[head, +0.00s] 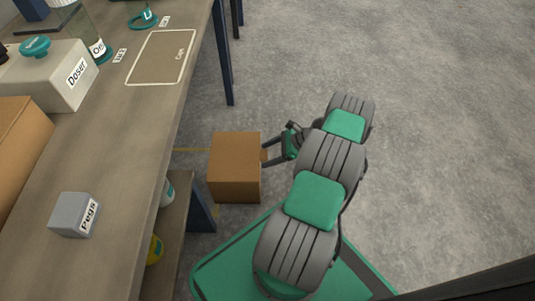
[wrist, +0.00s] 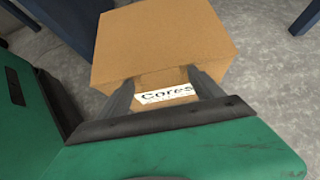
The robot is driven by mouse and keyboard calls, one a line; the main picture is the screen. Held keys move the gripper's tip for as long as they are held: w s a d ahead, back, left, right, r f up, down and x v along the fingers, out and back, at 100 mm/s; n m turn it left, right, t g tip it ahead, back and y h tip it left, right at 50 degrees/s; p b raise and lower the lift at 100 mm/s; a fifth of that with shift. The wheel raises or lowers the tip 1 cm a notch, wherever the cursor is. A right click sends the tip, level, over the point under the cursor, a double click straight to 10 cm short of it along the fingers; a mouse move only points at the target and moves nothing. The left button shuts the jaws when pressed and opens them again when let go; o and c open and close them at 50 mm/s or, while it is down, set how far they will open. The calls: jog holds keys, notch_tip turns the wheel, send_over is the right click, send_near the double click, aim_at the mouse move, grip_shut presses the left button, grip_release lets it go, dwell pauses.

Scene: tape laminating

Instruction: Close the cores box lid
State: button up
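The cores box (head: 234,166) is a plain brown box beside the table's right edge in the head view. It also shows in the wrist view (wrist: 165,40), with a white "Cores" label (wrist: 166,94) on its near side. Its upper face looks flat and unbroken; I cannot make out a separate lid or seam. My gripper (head: 266,157) reaches it from the right. In the wrist view, its two fingers (wrist: 164,88) lie on either side of the labelled brown part and appear shut on it.
The long table (head: 120,190) at left bears a grey Pegs box (head: 75,215), a Doser box (head: 48,75) and another brown box (head: 18,150). An outlined Cores mat (head: 160,57) is empty. A lower shelf (head: 172,240) holds bottles. Open floor (head: 440,130) lies right.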

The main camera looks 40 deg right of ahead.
jog(key=p+v, duration=0.2)
jog(key=v, duration=0.6)
jog(key=shift+a, duration=0.15)
